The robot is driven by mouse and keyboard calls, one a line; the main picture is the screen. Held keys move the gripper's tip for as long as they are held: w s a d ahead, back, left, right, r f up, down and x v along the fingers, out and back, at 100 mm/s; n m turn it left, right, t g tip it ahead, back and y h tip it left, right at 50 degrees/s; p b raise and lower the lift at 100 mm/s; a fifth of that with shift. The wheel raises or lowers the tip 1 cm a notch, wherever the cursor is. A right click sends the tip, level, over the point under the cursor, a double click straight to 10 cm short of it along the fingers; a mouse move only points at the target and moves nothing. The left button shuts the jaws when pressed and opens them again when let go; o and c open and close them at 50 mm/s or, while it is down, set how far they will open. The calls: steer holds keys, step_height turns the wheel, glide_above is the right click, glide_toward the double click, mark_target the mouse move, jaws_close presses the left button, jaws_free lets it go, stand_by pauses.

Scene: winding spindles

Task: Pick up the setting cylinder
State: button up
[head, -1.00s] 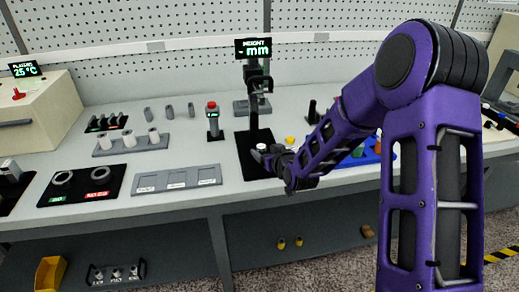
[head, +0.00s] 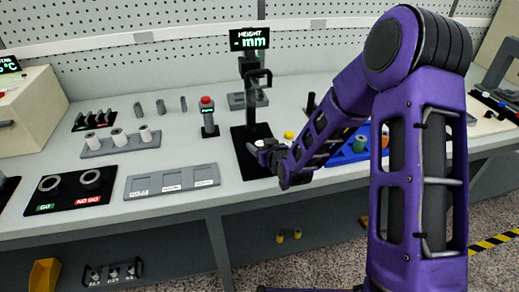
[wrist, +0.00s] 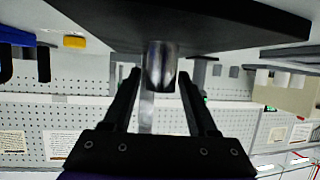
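The setting cylinder (wrist: 160,68) is a short, shiny metal cylinder standing on the black base (head: 240,160) of the height gauge. In the wrist view it appears upside down, between the tips of my fingers. My gripper (wrist: 160,82) is open, with one finger on each side of the cylinder and narrow gaps seeming to show. In the head view my gripper (head: 264,148) is low over the front of the base. The cylinder is mostly hidden there by the gripper. The gauge display (head: 250,39) reads "- mm".
The gauge column (head: 249,95) rises just behind my gripper. A red-button post (head: 208,117) stands left of it. A tray with empty slots (head: 172,181) and a GO/NO GO board (head: 70,204) lie further left. A blue tray (head: 345,155) is to the right.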

jaws_close()
steer(key=shift+r, duration=0.15)
